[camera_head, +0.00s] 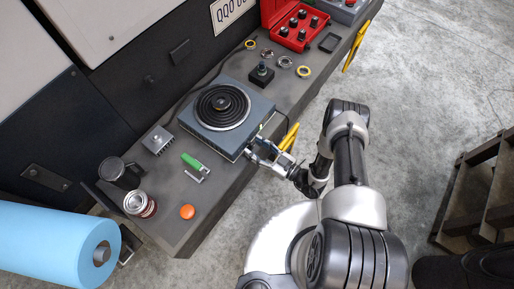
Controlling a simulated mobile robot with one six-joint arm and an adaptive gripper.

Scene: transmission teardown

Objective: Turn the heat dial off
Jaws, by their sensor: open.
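A dark grey-blue hot plate (222,140) stands on the workbench, with a round coil burner (222,106) on top. A small part sits at the middle of the burner. My gripper (254,149) is at the plate's front right side, close against it. Its jaws are open and nothing shows held in them. I cannot make out the heat dial; the gripper covers part of that side of the plate. Whether the fingers touch the dial or the plate cannot be told.
The grey workbench (225,184) also bears a red tray (292,14) of parts, several rings, a green-handled tool (190,160), an orange disc (187,212) and a can (140,204). Yellow handles (290,137) stick out from the bench's front edge near my gripper.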

